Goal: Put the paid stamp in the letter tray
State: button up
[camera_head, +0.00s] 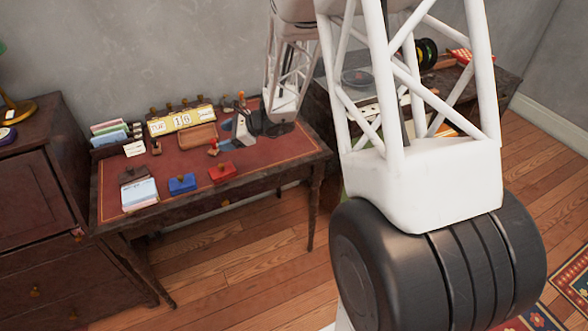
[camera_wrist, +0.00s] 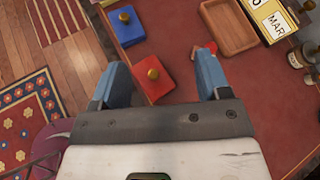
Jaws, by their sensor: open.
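My gripper (camera_wrist: 162,64) is open and empty, pointing down over the desk; it also shows in the head view (camera_head: 230,135). A red block with a brass knob (camera_wrist: 155,88) lies between and below its fingers in the wrist view, and also shows in the head view (camera_head: 223,173). A small red-and-wood piece, perhaps a stamp (camera_head: 213,149), is close to the right finger in the wrist view (camera_wrist: 211,47), partly hidden. I cannot read which piece is the paid stamp. A shallow wooden tray (camera_head: 197,137), seemingly the letter tray, looks empty; the wrist view shows it too (camera_wrist: 229,42).
A blue block with a brass knob (camera_head: 182,185) sits left of the red one. A yellow calendar (camera_head: 182,121) and several stamps stand behind the tray. A letter rack (camera_head: 110,135) is at the back left, papers (camera_head: 139,195) at front left. Red desktop (camera_head: 245,161) is bare at front right.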

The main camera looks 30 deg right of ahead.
jog(key=s+a+r+n+g+h, duration=0.1)
jog(key=s+a+r+n+g, duration=0.1)
jog(key=s+r+n, duration=0.6)
jog(key=s+a+r+n+g+h, duration=0.25)
jog(key=s+r, duration=0.25)
jog(key=s, duration=0.6)
jog(key=s+d+r+n+h, duration=0.2)
jog(key=s+n, duration=0.1)
jog(key=s, duration=0.4)
jog(key=s+d+r+n+h, duration=0.3)
jog(key=s+n, duration=0.1)
jog(key=s, duration=0.3)
jog(key=s+d+r+n+h, duration=0.2)
jog(key=s+n, duration=0.1)
jog(key=s, duration=0.4)
jog(key=shift+s+d+r+t, duration=0.2)
jog(key=shift+s+d+t, duration=0.15)
jog(key=shift+s, duration=0.05)
jog(key=shift+c, duration=1.4)
jog(key=shift+w, duration=0.15)
